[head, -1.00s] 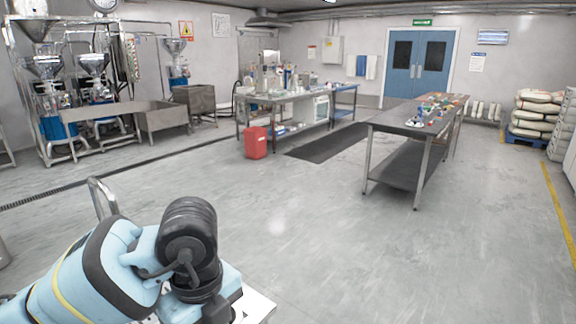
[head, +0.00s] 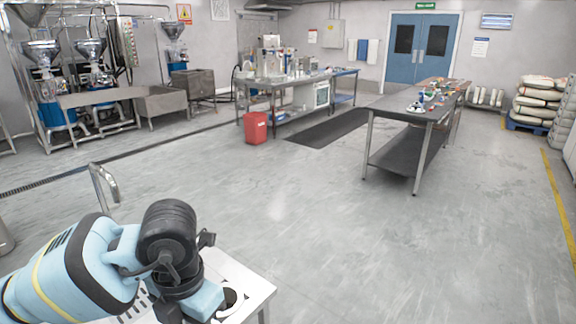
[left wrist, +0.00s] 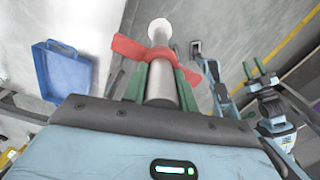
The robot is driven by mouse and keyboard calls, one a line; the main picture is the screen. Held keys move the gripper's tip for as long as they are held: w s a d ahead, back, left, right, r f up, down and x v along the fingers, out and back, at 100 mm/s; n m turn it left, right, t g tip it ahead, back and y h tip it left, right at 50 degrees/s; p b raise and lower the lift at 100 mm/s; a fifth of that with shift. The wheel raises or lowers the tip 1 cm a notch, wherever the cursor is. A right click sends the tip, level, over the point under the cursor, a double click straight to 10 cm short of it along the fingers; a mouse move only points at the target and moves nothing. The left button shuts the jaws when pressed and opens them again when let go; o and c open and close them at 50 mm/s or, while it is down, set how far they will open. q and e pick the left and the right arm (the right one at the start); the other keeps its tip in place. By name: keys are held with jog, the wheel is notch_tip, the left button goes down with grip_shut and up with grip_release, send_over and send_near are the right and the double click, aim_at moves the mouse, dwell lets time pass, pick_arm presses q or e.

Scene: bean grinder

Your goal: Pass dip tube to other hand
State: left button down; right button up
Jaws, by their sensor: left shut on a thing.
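In the left wrist view my left gripper (left wrist: 160,83), with green fingers, is shut around a grey metal tube (left wrist: 161,94), which I take to be the dip tube. The tube has a pale round end (left wrist: 160,31) pointing away from the gripper, and a red piece (left wrist: 140,48) lies across it just beyond the fingertips. My right gripper (left wrist: 254,68) shows at the right of that view, its two green fingers apart with nothing visible between them. In the head view my left arm comes in at the lower left; its fingers and the tube are hidden.
A blue tray-like container (left wrist: 62,72) shows in the left wrist view. A steel table (head: 392,112) with small items stands ahead right, a long workbench (head: 290,85) behind, a red canister (head: 256,128) beside it. The floor between is open.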

pick_arm(q)
jog(key=m, duration=0.3)
jog(key=a+m, duration=0.1)
jog(key=shift+s+f+m, duration=0.15)
jog(key=shift+f+m, duration=0.15)
jog(key=shift+m, duration=0.1)
jog(key=m, duration=0.3)
jog(key=shift+s+a+f, duration=0.1)
jog(key=shift+a+f, duration=0.1)
jog(key=shift+a, duration=0.15)
jog(key=s+a+f+m, duration=0.1)
jog(key=a+m, duration=0.1)
jog(key=m, duration=0.9)
jog(key=s+a+f+m, duration=0.1)
jog(key=a+f+m, duration=0.1)
jog(key=m, duration=1)
jog(key=shift+a+p, duration=0.35)
pick_arm(e)
jog(key=shift+w+r, duration=0.4)
jog(key=shift+r, duration=0.15)
pick_arm(q)
jog(key=shift+s, duration=0.1)
